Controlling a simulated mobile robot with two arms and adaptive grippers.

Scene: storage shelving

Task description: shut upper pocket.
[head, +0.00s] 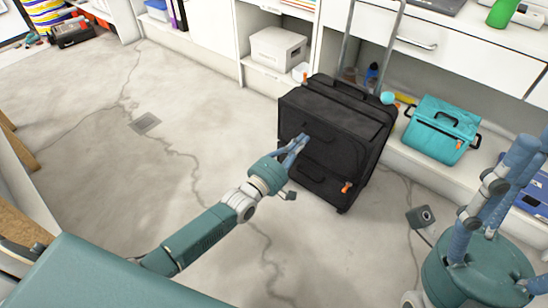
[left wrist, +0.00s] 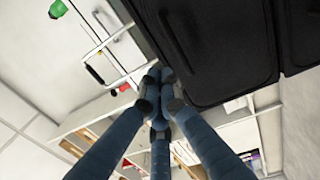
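A black suitcase (head: 345,155) stands upright on the floor against the shelving. Its upper pocket (head: 335,118) bulges from the front face; I cannot tell how far its zip is open. One orange pull (head: 305,78) shows at the suitcase's upper left, another (head: 346,187) near the lower pocket (head: 322,178). My left gripper (head: 301,139) is at the suitcase front, by the upper pocket. In the left wrist view its fingertips (left wrist: 160,80) come together beside the black fabric (left wrist: 215,45), with nothing visible between them. My right gripper (head: 525,150) is at the right edge, its fingertips partly out of frame.
A teal cooler bag (head: 442,128) sits right of the suitcase. A small teal ball (head: 387,98) shows at the suitcase's right edge. The floor (head: 100,190) on the left is clear.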

